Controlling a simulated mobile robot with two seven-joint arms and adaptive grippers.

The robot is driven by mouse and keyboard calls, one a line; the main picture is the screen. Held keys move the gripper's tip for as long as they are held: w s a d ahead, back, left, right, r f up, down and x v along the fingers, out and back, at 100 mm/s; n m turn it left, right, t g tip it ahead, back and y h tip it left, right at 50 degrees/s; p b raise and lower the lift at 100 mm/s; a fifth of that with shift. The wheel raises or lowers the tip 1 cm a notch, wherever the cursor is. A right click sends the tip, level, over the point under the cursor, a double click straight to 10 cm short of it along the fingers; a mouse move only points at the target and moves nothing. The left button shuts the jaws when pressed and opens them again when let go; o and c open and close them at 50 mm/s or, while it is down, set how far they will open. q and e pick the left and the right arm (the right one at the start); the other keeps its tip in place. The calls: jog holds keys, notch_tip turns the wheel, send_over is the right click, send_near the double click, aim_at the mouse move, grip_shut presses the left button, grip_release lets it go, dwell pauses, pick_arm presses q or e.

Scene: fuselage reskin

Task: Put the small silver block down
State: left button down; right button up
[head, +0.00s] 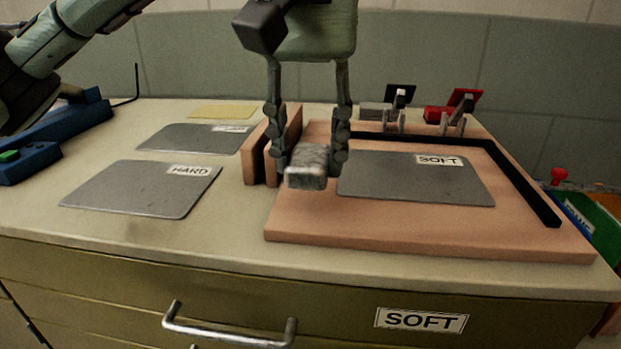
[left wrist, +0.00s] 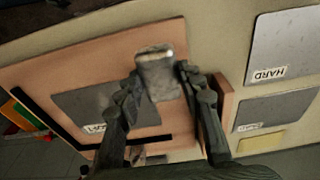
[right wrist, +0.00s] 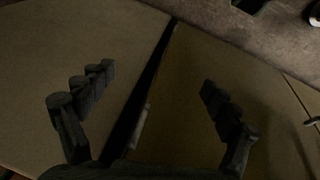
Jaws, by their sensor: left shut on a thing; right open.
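The small silver block (head: 307,168) is held between the fingertips of my left gripper (head: 311,160), which is shut on it. In the head view the block appears over the left part of the pinkish wooden board (head: 400,235), left of the grey SOFT plate (head: 415,180). The left wrist view also shows the block (left wrist: 159,72) between the fingers, with the board (left wrist: 60,70) below. How far it is above the board is hard to tell. My right gripper (right wrist: 160,108) is open and empty in the right wrist view, facing plain panels. It is not in the head view.
A grey HARD plate (head: 140,190) and another labelled plate (head: 195,138) lie on the bench at left. Upright wooden strips (head: 255,155) stand at the board's left edge. A black angled rail (head: 520,185) and red clamp (head: 455,110) are at right and back. A blue tool (head: 30,160) lies at far left.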

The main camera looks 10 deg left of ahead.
aim_at(309, 156)
pick_arm(q)
notch_tip(309, 156, down, 3)
jog(key=shift+f, duration=0.45)
pick_arm(e)
jog(key=shift+w+r, duration=0.1)
jog(key=shift+r, duration=0.35)
pick_arm(q)
jog(key=shift+f+b, duration=0.2)
jog(key=shift+b, duration=0.1)
jog(key=c, duration=1)
grip_release()
pick_arm(e)
jog(key=shift+r, duration=0.3)
pick_arm(q)
jog(key=shift+r, duration=0.1)
